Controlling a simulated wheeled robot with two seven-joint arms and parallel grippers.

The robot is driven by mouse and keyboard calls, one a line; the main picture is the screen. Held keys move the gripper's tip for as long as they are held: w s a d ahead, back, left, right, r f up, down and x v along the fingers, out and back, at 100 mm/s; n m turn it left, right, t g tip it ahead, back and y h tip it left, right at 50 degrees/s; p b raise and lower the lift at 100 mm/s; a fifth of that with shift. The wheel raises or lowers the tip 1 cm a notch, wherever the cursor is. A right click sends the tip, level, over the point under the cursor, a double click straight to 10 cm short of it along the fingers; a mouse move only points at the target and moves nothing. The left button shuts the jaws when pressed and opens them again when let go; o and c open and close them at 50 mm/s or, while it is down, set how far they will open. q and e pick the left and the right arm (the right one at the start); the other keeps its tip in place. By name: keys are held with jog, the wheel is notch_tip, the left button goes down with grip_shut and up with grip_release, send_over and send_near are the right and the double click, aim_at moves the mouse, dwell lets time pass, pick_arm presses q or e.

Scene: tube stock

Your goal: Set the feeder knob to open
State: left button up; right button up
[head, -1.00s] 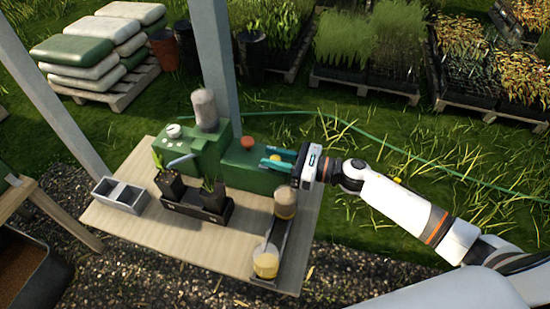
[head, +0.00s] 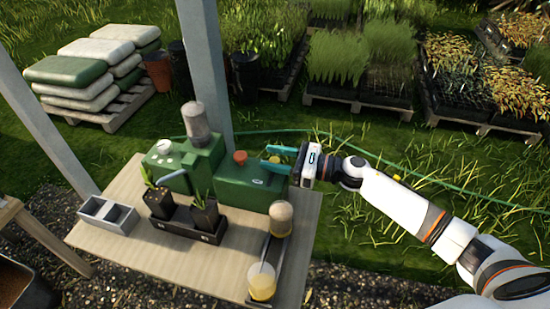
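The green feeder machine (head: 198,160) stands at the back of the wooden table, with a clear cylinder (head: 196,124) on top. A pale round dial (head: 164,146) sits on its left part. An orange-red knob (head: 240,157) sits on top of the lower green box (head: 250,182) at the right; its setting is too small to read. My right gripper (head: 267,156) has teal fingers that are apart, with nothing visible held between them. It is just right of the orange-red knob, pointing left toward it, with a small gap in the picture. My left gripper is not in view.
Two potted plants (head: 204,214) stand in a black tray (head: 184,229) in front of the machine. A grey divided box (head: 108,214) is at the left. Two yellowish-filled cups (head: 262,282) stand on a dark strip at the right. A grey post (head: 206,60) rises behind the machine.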

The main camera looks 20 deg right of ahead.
jog(key=shift+s, duration=0.1)
jog(key=shift+s+d+f, duration=0.1)
jog(key=shift+d, duration=0.05)
jog(key=b+v, duration=0.4)
jog(key=v, duration=0.7)
jog(key=shift+d, duration=0.2)
jog(key=shift+s, duration=0.15)
